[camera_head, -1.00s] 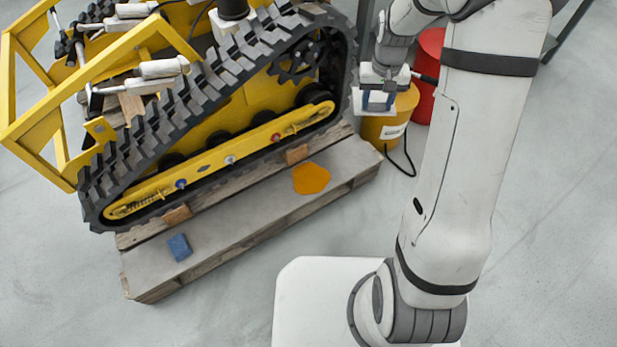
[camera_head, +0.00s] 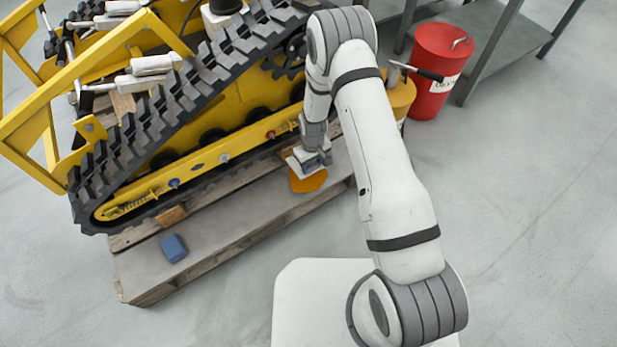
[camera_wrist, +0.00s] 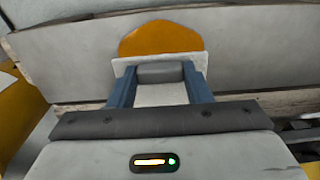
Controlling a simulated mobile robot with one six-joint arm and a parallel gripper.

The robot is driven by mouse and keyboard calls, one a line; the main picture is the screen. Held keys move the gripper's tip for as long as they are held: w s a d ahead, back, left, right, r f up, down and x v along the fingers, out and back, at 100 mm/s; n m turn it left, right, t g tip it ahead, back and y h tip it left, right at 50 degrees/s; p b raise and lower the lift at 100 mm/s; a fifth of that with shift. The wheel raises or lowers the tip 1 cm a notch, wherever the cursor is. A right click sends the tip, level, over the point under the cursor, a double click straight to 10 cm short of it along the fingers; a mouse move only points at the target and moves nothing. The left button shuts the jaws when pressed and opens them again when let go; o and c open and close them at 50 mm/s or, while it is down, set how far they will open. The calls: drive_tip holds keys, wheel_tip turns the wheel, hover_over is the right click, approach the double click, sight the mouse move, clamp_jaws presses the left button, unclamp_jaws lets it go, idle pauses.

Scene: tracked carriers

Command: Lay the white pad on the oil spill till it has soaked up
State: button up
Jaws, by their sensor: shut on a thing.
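The oil spill (camera_head: 308,181) is an orange-brown patch on the pallet deck beside the tracked carrier; in the wrist view the spill (camera_wrist: 160,39) shows just beyond the pad. My gripper (camera_head: 311,160) is at the spill's upper edge in the head view. Its blue fingers (camera_wrist: 160,72) are shut on the white pad (camera_wrist: 161,95), around a grey piece on its top. The pad (camera_head: 293,165) overlaps part of the spill in both views. I cannot tell whether it touches the deck or is just above it. My gripper and the pad hide part of the spill.
The carrier's black track and yellow frame (camera_head: 230,145) stand close behind my gripper on the wooden pallet (camera_head: 215,228). A blue block (camera_head: 173,248) lies on the pallet's left part. A yellow bucket (camera_head: 401,94), a red bin (camera_head: 437,75) and a grey shelf (camera_head: 492,45) stand at the right.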

sight(312, 183)
wheel_tip(312, 183, down, 8)
drive_tip(key=b, duration=0.3)
drive_tip(key=shift+f, duration=0.15)
drive_tip(key=shift+f, duration=0.2)
drive_tip(key=o, duration=1)
drive_tip(key=shift+r, duration=0.1)
drive_tip(key=shift+c, duration=0.2)
